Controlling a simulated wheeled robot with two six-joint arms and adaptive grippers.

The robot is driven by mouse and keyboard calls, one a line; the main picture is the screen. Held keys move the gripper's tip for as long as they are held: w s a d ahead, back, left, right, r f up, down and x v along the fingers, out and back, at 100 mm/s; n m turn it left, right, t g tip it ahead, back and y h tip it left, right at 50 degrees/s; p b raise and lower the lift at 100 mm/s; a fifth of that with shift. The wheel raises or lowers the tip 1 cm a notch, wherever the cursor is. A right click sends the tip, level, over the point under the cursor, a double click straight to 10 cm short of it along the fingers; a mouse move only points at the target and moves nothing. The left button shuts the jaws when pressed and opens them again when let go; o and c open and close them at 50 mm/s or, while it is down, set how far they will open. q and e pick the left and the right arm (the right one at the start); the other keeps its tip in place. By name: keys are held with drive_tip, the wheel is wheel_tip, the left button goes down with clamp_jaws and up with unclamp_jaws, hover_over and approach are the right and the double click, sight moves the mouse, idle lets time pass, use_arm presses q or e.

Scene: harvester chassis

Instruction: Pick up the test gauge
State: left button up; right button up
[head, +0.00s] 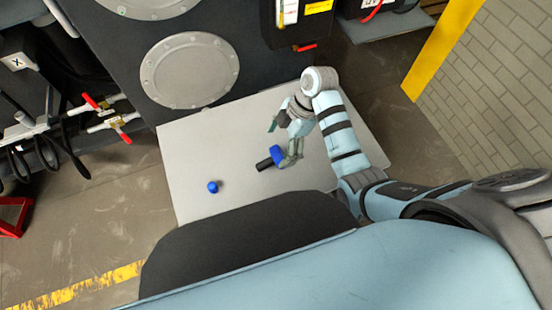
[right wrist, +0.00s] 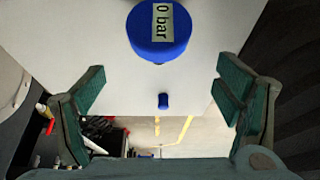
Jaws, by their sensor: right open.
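The test gauge, with a blue head (head: 277,153), lies or stands on the pale grey table in the head view; a short black part (head: 264,165) shows beside it. In the right wrist view the blue gauge (right wrist: 150,44) carries a "0 bar" label and sits at the top middle, beyond the fingers. My right gripper (head: 282,141) is close over the gauge, and one finger overlaps it in the head view. In the right wrist view the gripper (right wrist: 160,90) is open, its two green-padded fingers wide apart with nothing between them. My left gripper is out of view.
A small blue cap-like piece (head: 213,187) stands on the table (head: 190,150), left of the gauge; it also shows in the right wrist view (right wrist: 163,101). A dark machine panel with round covers (head: 190,70) borders the table's far side. Red-handled valves (head: 115,122) are left.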

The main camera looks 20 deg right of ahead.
sight(270, 160)
drive_tip(key=b+x, duration=0.1)
drive_tip(key=x, duration=0.7)
drive_tip(key=shift+w+f, duration=0.1)
drive_tip(key=shift+f, duration=0.1)
drive_tip(key=shift+r, duration=0.1)
drive_tip(key=c, duration=1.7)
